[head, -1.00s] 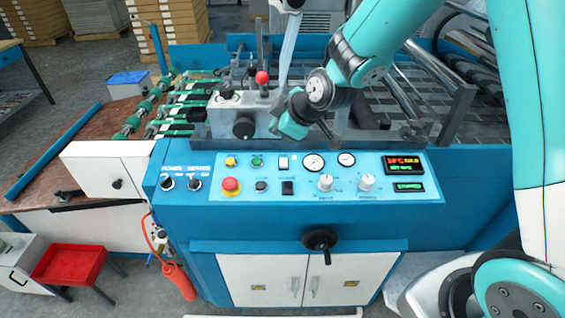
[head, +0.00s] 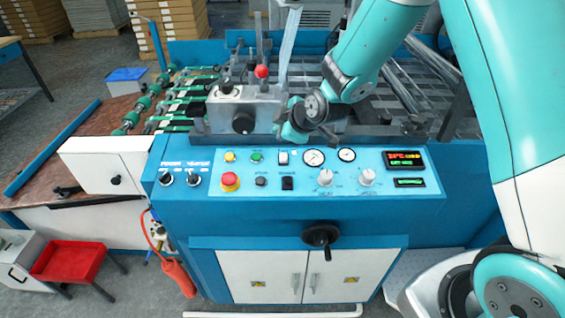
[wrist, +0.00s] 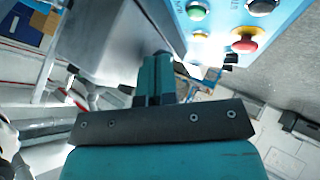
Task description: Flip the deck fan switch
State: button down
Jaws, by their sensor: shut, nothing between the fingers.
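The blue control panel (head: 330,190) on the machine's front holds several switches, buttons and dials. Two black rotary switches, left (head: 166,179) and right (head: 194,179), are on the left panel. The labels are too small to read, so I cannot tell which is the deck fan switch. My gripper (head: 290,135) is just above and behind the panel's upper edge, near the white rocker, apart from the switches. Its teal fingers (wrist: 155,72) are shut and empty in the wrist view.
A red emergency button (head: 230,180) stands out on the panel, also in the wrist view (wrist: 245,40). A grey block with a red-knobbed lever (head: 262,73) stands beside my gripper. A black crank handle (head: 320,237) juts out below. The space before the panel is clear.

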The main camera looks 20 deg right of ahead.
notch_tip(320, 180, down, 7)
jog(key=b, duration=0.4)
jog(key=shift+w+b, duration=0.1)
jog(key=shift+b, duration=0.25)
dwell(1.5)
jog(key=shift+f+b, duration=0.4)
jog(key=shift+b, duration=0.15)
jog(key=shift+f+b, duration=0.3)
dwell(0.4)
jog(key=shift+r, duration=0.15)
jog(key=shift+r+p, duration=0.4)
jog(key=shift+r, duration=0.25)
jog(key=shift+r, duration=0.1)
notch_tip(320, 180, up, 5)
jog(key=p, duration=0.3)
dwell(0.3)
